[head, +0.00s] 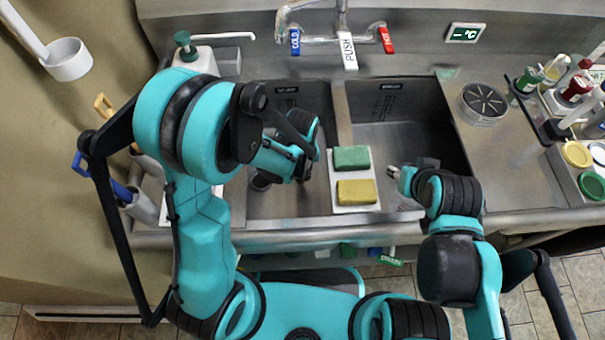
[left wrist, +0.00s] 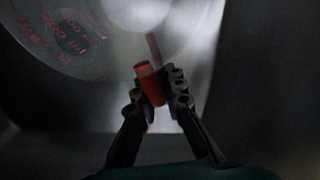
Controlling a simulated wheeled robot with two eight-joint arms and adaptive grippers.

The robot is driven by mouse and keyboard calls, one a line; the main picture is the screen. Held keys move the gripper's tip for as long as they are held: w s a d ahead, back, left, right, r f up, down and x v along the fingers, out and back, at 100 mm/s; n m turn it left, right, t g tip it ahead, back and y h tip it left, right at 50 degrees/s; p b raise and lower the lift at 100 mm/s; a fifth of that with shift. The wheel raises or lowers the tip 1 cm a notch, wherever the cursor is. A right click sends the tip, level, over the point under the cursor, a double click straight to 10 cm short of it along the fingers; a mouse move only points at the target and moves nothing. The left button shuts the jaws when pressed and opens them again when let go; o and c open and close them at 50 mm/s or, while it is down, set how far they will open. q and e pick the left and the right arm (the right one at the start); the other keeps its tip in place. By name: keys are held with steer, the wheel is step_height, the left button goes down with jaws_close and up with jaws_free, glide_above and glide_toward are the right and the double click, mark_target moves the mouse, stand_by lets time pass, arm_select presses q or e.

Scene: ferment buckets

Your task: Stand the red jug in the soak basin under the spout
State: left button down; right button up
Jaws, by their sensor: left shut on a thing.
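My left gripper (left wrist: 157,88) is shut on a red upright piece, which looks like the handle of the red jug (left wrist: 150,84). A pale, see-through round body with red handwriting (left wrist: 62,38) lies just beyond it; I cannot tell whether it is part of the jug. In the head view my left arm reaches over the left sink basin (head: 290,203), and its wrist hides the jug and fingertips. The spout (head: 343,15) is at the back wall between the basins. My right gripper (head: 399,174) is over the right basin's (head: 425,140) near-left part; its fingers are too small to read.
A white tray (head: 345,205) with a green sponge (head: 351,158) and a yellow sponge (head: 356,192) lies across the divider. A strainer (head: 484,102) and a rack of bottles (head: 555,95) stand on the right counter. A white pump bottle (head: 195,58) stands at the back left.

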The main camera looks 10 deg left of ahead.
arm_select(q)
steer(key=c, duration=1.6)
jaws_free()
steer(key=shift+r+p, duration=0.4)
step_height(320, 180, up, 11)
steer(key=p, duration=0.5)
steer(key=shift+a+r, duration=0.1)
steer(key=shift+r, duration=0.05)
steer(key=shift+s+a+r+n+t, duration=1.15)
steer(key=shift+a+r+n, duration=0.9)
steer(key=shift+n, duration=3.15)
steer(key=shift+s+a+r+n+t, duration=1.4)
steer(key=shift+r+n, duration=1.1)
steer(key=shift+n, duration=2.7)
steer(key=shift+s+a+r+n+t, duration=0.9)
steer(key=shift+a+r+n, duration=1.25)
steer(key=shift+n, duration=3.05)
